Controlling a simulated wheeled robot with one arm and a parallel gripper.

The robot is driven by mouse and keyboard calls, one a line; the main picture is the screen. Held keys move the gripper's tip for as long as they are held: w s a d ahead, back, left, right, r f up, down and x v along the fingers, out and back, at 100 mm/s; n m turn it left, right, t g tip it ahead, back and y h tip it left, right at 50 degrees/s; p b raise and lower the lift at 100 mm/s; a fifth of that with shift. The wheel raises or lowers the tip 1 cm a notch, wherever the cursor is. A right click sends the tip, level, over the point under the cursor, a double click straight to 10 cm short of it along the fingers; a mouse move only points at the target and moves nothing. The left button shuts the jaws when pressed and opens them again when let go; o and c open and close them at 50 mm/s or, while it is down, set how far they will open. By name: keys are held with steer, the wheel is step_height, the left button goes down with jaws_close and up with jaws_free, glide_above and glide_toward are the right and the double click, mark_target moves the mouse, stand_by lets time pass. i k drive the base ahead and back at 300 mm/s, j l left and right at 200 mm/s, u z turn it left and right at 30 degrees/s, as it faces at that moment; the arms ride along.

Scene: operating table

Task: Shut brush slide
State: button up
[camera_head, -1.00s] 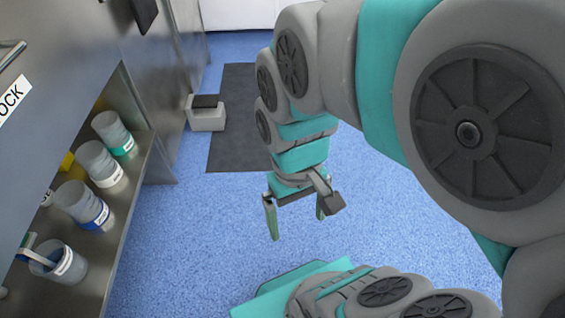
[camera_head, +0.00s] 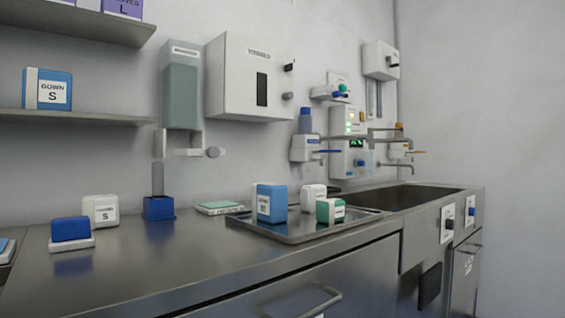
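No label that I can read says brush, so I cannot tell which part is the brush slide. A drawer (camera_head: 335,280) with a bar handle is in the counter front at the bottom, its lower part cut off by the picture edge. A small blue holder (camera_head: 159,208) with a grey upright piece stands on the counter below a grey-green wall dispenser (camera_head: 180,95). A blue block (camera_head: 71,229) sits on a white base at the left of the counter. My gripper is not in view now.
A tray (camera_head: 290,238) holds blue, white and green boxes. A white box (camera_head: 100,210) and a flat green pack (camera_head: 218,208) stand on the steel counter (camera_head: 150,255). A sink (camera_head: 415,196) is at the right. A white wall cabinet (camera_head: 225,80) hangs above.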

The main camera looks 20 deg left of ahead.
mark_target(213, 152)
steer(key=u, duration=1.55)
steer(key=k+j, duration=0.15)
steer(key=j, duration=0.2)
